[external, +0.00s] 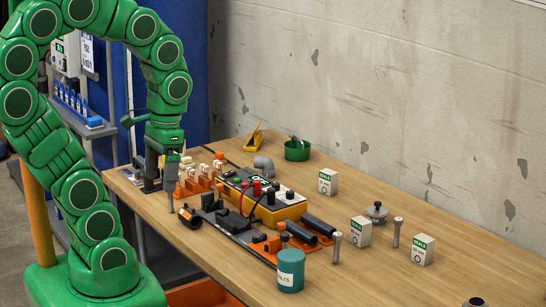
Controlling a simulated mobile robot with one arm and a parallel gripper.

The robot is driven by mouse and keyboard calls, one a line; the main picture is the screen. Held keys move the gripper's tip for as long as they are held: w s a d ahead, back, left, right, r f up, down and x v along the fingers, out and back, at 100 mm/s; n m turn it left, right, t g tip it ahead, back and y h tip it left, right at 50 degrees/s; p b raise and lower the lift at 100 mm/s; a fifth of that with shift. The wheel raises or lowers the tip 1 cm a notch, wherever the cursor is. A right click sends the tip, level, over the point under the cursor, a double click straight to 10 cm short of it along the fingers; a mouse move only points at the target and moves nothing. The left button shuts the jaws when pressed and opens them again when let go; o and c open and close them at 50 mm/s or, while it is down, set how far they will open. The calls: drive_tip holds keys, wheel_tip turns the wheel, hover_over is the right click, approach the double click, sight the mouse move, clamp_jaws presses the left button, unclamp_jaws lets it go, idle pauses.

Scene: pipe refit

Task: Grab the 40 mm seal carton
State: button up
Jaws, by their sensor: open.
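Three small white seal cartons with green-lettered labels stand upright on the right part of the wooden table: one towards the back (328,183), one in the middle (360,233) and one nearest the right (423,251). The size marks are too small to read, so I cannot tell which is the 40 mm carton. My gripper (163,183) points down over the table's left end, open, well to the left of all three cartons. What lies directly under its jaws is partly hidden.
A yellow and black tester (290,213), dark pipes (320,224) and orange holders crowd the table's middle. A teal tub (290,270) stands at the front edge. Metal posts (397,232) and a grey knobbed fitting (376,212) stand close to the cartons. A green bowl (297,150) sits behind.

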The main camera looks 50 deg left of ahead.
drive_tip(key=m+t, duration=0.1)
drive_tip(key=t, duration=0.1)
hover_over(361, 231)
drive_tip(key=a, duration=0.2)
drive_tip(key=f, duration=1.3)
drive_tip(key=w+f, duration=0.1)
drive_tip(key=f, duration=0.5)
drive_tip(key=shift+a+f, duration=0.2)
drive_tip(key=shift+w+f, duration=0.1)
drive_tip(key=shift+f, duration=0.35)
drive_tip(key=shift+w+d+f, duration=0.1)
drive_tip(key=shift+w+f, duration=0.1)
drive_tip(key=shift+f, duration=1.65)
drive_tip(key=shift+w+d+f, duration=0.1)
drive_tip(key=shift+w+f, duration=0.1)
drive_tip(key=shift+f, duration=1.65)
